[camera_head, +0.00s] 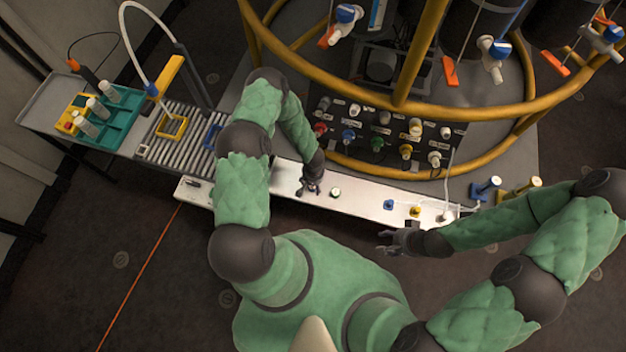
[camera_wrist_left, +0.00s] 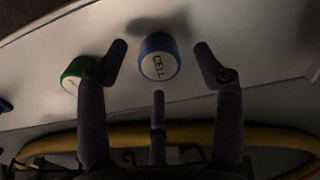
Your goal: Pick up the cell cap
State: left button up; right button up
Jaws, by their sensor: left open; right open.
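The cell cap (camera_wrist_left: 158,62) is a blue round cap with a white top that reads CELL. In the left wrist view it lies on the pale shelf between the spread fingers of my left gripper (camera_wrist_left: 160,50). The fingers appear apart from it. In the head view my left gripper (camera_head: 311,189) is low over the white shelf (camera_head: 360,202), and I cannot make out the cell cap there. A green cap with a pale top (camera_wrist_left: 75,76) lies beside it; it also shows in the head view (camera_head: 336,191). My right gripper (camera_head: 387,243) is open and empty in front of the shelf.
A blue piece (camera_head: 388,204) and a yellow piece (camera_head: 414,211) sit further right on the shelf. Behind stands a panel with several coloured knobs (camera_head: 377,143), under a yellow rail (camera_head: 480,111). A teal rack (camera_head: 108,117) and a roller conveyor (camera_head: 180,136) are at left.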

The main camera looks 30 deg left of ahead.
pick_arm(q)
jog(key=shift+f, duration=0.95)
jog(key=shift+r, duration=0.1)
jog(key=c, duration=0.9)
jog(key=shift+c, duration=0.2)
notch_tip(320, 180, up, 18)
jog(key=p, duration=0.7)
jog(key=shift+p, duration=0.35)
jog(key=shift+a, duration=0.1)
